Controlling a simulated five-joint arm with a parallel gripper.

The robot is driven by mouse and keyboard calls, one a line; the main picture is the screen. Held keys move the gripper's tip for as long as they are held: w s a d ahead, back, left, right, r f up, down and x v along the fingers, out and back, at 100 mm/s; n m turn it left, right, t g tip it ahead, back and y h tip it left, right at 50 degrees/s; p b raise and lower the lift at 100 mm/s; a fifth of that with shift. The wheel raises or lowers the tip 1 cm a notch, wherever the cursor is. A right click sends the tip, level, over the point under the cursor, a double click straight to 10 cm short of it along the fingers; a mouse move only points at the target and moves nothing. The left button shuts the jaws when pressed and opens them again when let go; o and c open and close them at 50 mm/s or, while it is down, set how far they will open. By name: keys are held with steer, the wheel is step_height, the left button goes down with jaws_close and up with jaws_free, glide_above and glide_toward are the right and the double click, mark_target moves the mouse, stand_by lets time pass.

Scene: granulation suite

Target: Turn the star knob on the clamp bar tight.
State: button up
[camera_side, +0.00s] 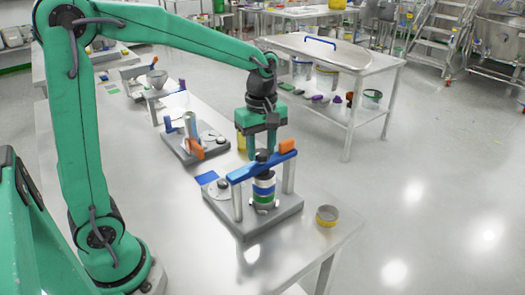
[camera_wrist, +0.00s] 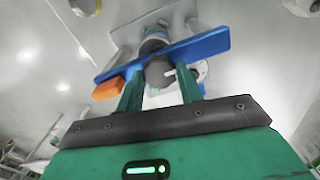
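The blue clamp bar (camera_side: 240,174) lies across two posts on a grey base plate (camera_side: 243,228). The dark star knob (camera_side: 262,156) sits on top of the bar, above a stack with blue, white and green bands (camera_side: 263,190). My gripper (camera_side: 261,154) points straight down over the bar, its two green fingers apart. In the wrist view, the grey knob (camera_wrist: 159,73), with a white mark, lies between the fingers of my gripper (camera_wrist: 160,88), which look open around it. The blue bar (camera_wrist: 205,46) crosses behind them. Contact with the knob cannot be told.
An orange block (camera_side: 287,146) is at the bar's right end. A small yellow-grey cup (camera_side: 327,215) stands near the bench's right edge. Bare bench lies in front.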

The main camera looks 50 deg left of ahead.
steer(key=shift+c, duration=1.3)
